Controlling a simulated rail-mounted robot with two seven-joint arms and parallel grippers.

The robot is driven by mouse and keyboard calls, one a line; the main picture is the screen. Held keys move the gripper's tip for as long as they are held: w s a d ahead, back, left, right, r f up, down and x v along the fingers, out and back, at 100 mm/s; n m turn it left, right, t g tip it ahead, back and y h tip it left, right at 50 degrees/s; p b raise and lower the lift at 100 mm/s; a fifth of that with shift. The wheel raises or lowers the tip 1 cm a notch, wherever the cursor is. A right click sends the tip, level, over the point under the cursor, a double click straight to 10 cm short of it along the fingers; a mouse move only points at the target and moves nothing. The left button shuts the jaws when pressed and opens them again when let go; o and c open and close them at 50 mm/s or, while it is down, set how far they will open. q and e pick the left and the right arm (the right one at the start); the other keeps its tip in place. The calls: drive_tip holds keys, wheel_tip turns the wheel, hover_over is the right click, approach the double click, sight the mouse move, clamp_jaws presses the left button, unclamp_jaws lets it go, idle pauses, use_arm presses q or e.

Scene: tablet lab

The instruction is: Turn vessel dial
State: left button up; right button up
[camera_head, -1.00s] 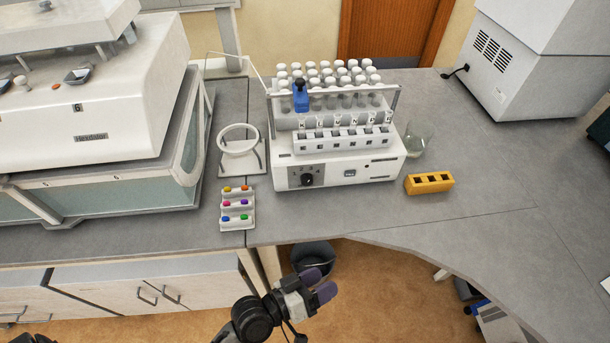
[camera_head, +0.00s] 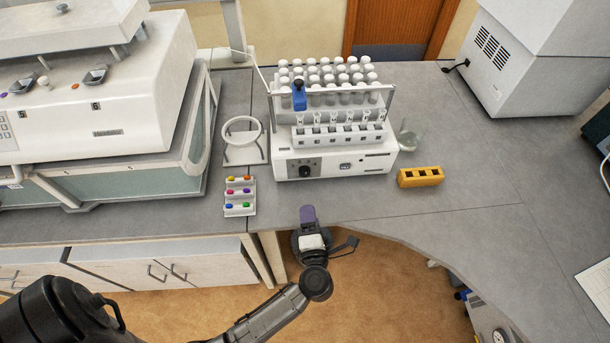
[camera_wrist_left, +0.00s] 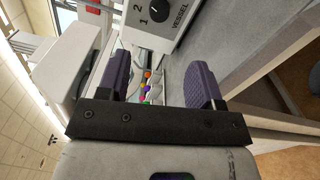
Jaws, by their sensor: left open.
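The vessel dial (camera_head: 305,171) is a round black knob on the front panel of a white machine (camera_head: 345,165) on the bench. In the left wrist view the dial (camera_wrist_left: 159,10) shows at the top, with "VESSEL" and the numbers 1 and 2 beside it. My left gripper (camera_head: 308,214) is at the bench's front edge, below and in front of the dial and apart from it. In the left wrist view its two purple fingers (camera_wrist_left: 160,82) are spread with nothing between them. My right gripper is in neither view.
A small rack with coloured caps (camera_head: 239,197) stands left of the dial. A yellow block (camera_head: 420,177) and a glass beaker (camera_head: 408,141) are at the right. A ring stand (camera_head: 242,140) is left of the machine. The bench (camera_head: 340,203) in front of the dial is clear.

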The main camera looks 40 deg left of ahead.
sight(305, 175)
use_arm(q)
drive_tip(key=x, duration=1.3)
drive_tip(key=c, duration=0.9)
drive_tip(key=shift+r+p, duration=0.2)
drive_tip(key=shift+p, duration=0.25)
drive_tip(key=m+p, duration=0.5)
drive_tip(key=p, duration=0.2)
drive_tip(key=shift+r, duration=0.1)
drive_tip(key=m+p, duration=0.2)
drive_tip(key=shift+d+p, duration=0.1)
drive_tip(key=shift+p, duration=0.3)
drive_tip(key=shift+f+m+p, duration=0.25)
drive_tip(key=shift+m+p, duration=0.05)
drive_tip(key=shift+m, duration=0.3)
